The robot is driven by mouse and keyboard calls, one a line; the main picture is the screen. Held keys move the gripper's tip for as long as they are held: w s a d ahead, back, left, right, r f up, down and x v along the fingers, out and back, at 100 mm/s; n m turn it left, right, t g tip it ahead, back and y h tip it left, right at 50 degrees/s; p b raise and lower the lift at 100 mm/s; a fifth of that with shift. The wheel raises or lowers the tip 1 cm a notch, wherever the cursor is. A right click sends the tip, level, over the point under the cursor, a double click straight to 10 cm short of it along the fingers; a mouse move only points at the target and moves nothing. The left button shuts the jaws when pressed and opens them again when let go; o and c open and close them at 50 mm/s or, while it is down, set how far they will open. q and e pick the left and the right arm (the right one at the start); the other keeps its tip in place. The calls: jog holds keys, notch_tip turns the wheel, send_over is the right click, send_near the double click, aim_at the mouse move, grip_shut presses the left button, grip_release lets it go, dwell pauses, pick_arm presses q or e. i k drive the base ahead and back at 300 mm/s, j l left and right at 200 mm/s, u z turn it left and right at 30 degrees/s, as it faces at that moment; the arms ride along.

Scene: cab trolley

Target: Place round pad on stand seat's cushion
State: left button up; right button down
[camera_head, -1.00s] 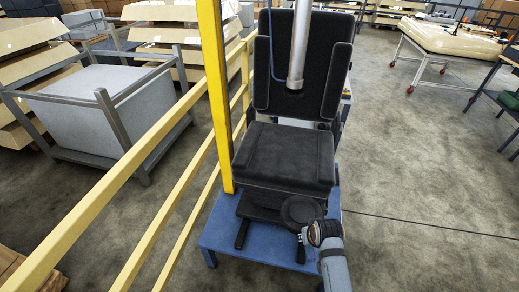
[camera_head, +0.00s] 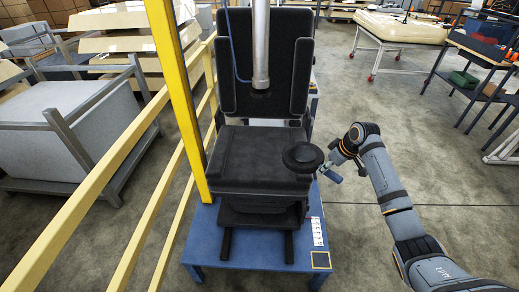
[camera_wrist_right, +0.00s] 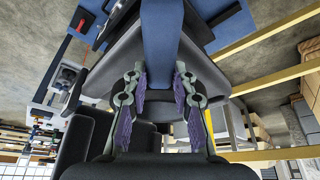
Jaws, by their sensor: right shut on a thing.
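The round pad (camera_head: 303,157) is a black disc with a raised middle, in the head view at the right side of the stand seat's cushion (camera_head: 250,155). It overlaps the cushion's right edge in the picture; I cannot tell whether it touches the cushion or hangs above it. The seat is black, with an upright backrest (camera_head: 284,66). My right gripper (camera_head: 328,168) is shut on the pad's right side, its arm coming in from the lower right. The right wrist view shows its two fingers with purple inner pads close up. My left gripper is not in view.
The seat stands on a blue platform (camera_head: 210,248). A yellow post (camera_head: 178,90) and rails (camera_head: 105,178) run along its left. A grey metal pole (camera_head: 260,45) hangs before the backrest. Tables stand at the back right; the floor to the right is largely clear.

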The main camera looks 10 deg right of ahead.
aim_at(267, 156)
jog(key=i, duration=0.85)
